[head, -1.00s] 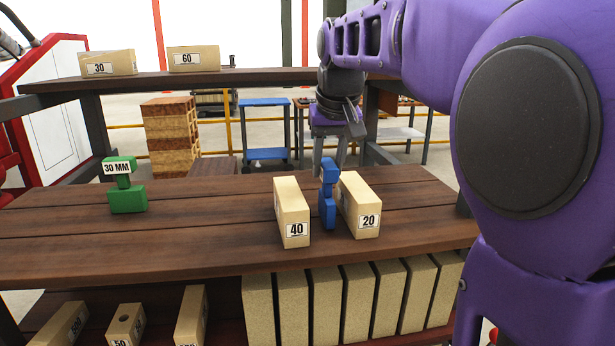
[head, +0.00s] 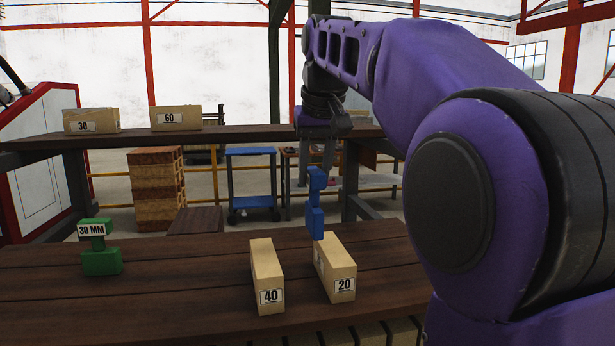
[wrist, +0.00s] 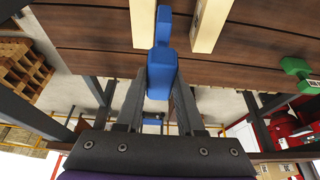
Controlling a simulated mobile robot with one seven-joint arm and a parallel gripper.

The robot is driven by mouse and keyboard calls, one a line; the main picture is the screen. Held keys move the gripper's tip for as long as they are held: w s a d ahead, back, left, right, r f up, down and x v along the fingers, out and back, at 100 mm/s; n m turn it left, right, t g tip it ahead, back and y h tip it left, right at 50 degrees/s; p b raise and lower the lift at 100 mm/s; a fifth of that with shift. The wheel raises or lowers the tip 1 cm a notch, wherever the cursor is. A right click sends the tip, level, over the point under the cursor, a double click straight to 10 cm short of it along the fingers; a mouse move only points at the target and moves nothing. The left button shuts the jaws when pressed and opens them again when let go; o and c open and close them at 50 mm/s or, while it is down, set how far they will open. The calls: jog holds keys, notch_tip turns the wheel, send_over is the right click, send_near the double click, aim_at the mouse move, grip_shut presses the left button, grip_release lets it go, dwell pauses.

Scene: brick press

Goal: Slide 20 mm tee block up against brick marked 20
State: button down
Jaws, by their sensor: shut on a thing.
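The blue tee block (head: 315,222), whose marking I cannot read, is upright in my gripper (head: 316,178). My gripper is shut on its upper part. The block appears raised, its lower end level in the picture with the brick tops, by the back left corner of the brick marked 20 (head: 340,272). Whether it touches that brick I cannot tell. The brick marked 40 (head: 267,275) stands to the left, with a gap between the two bricks. In the wrist view the block (wrist: 161,75) sits between the fingers, with a pale brick on each side beyond it.
A green block marked 30 MM (head: 101,262) stands at the left of the wooden table (head: 180,290). Bricks marked 30 (head: 92,121) and 60 (head: 176,118) lie on the raised back shelf (head: 250,138). The table between the green block and brick 40 is clear.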

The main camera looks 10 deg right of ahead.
aim_at(317, 227)
jog(key=shift+a, duration=0.15)
jog(key=shift+f+b, duration=3.55)
jog(key=shift+f, duration=1.8)
jog(key=shift+d, duration=0.45)
jog(key=shift+f, duration=0.15)
jog(key=shift+c, duration=2.2)
grip_release()
